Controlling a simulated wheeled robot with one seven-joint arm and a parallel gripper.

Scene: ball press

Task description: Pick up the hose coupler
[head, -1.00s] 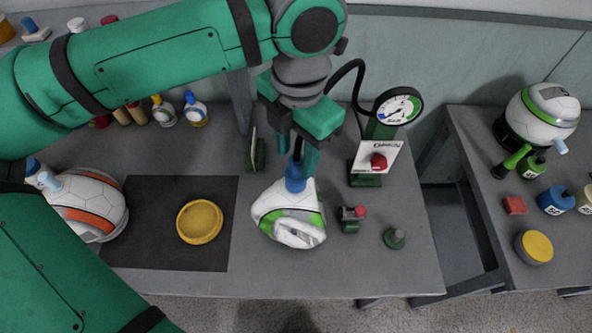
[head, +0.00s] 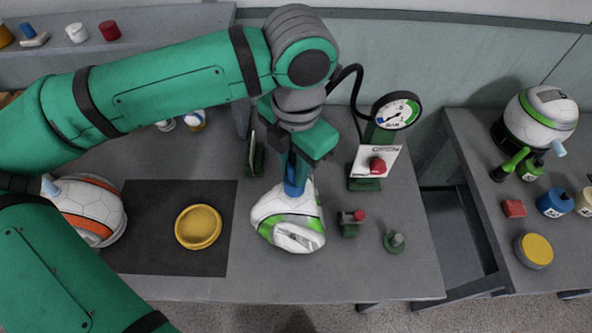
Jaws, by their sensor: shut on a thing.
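The blue hose coupler (head: 293,189) shows between my fingers, at the top of a white and green ball (head: 289,219) that looks dented at its front. My gripper (head: 297,176) points down from above and is shut on the coupler. The coupler's lower end meets the ball's top; I cannot tell whether it is still seated on the ball. A black hose (head: 352,68) arches from the pressure gauge (head: 396,110) and passes behind my gripper.
A yellow dish (head: 198,227) lies on a dark mat (head: 140,258) left of the ball. A panel with a red button (head: 377,166), a small green device (head: 349,224) and a green peg (head: 395,243) stand right. An orange-striped ball (head: 91,208) is at left.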

